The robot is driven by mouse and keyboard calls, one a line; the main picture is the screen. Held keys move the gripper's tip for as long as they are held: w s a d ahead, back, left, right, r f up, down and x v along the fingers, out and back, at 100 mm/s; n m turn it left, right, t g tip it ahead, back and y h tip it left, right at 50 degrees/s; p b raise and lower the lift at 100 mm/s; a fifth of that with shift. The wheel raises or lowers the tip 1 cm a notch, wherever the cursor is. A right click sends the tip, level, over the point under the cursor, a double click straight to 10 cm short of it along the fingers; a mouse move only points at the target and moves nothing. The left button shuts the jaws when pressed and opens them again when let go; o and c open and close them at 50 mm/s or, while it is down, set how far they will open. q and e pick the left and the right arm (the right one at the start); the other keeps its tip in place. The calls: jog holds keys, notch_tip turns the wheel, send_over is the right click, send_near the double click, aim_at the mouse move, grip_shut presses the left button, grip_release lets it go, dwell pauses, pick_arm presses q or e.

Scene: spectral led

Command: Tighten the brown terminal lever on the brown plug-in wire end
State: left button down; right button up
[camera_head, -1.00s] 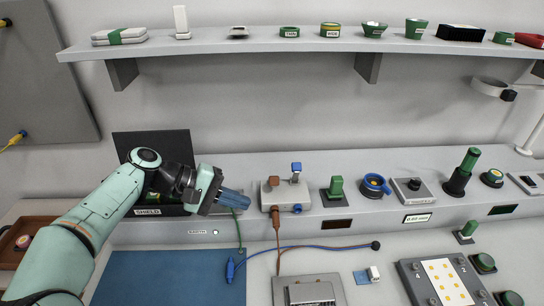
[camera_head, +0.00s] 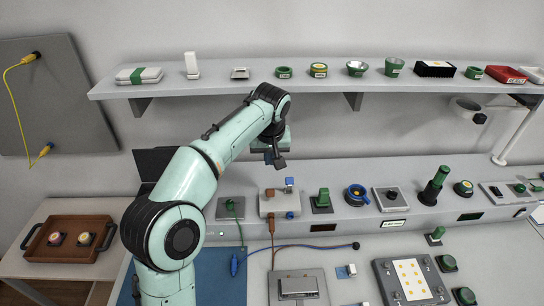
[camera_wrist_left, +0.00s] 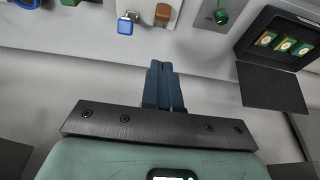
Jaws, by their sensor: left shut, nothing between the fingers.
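The grey terminal block (camera_head: 280,206) stands on the raised bench ledge. Its brown lever (camera_head: 269,193) is on the left and its blue lever (camera_head: 289,182) on the right. The brown wire end (camera_head: 271,225) is at the block's front, below the brown lever. My left gripper (camera_head: 277,160) is above and behind the block, partly hidden by my arm. In the left wrist view its dark blue fingers (camera_wrist_left: 163,84) are shut and empty. They point toward the brown lever (camera_wrist_left: 163,14), with a gap between. The blue lever (camera_wrist_left: 126,24) is beside it. My right gripper is not in view.
A green knob with a green wire (camera_head: 230,205) is left of the block, and a green switch (camera_head: 322,198) is right of it. The shelf (camera_head: 220,84) runs overhead.

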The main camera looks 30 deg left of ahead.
pick_arm(q)
send_over(271, 190)
jog(key=w+a, duration=0.1)
notch_tip(271, 190, down, 6)
jog(key=f, duration=0.1)
jog(key=f+b, duration=0.1)
jog(key=f, duration=0.1)
jog(key=shift+s+d+f+b, duration=0.25)
jog(key=shift+s+f+b, duration=0.05)
jog(key=shift+s+d+f, duration=0.15)
jog(key=shift+s+f, duration=0.05)
jog(key=shift+s, duration=0.15)
jog(key=shift+w, duration=0.15)
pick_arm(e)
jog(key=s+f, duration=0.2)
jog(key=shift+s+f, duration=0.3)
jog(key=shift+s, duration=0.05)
pick_arm(q)
jog(key=shift+f, duration=0.1)
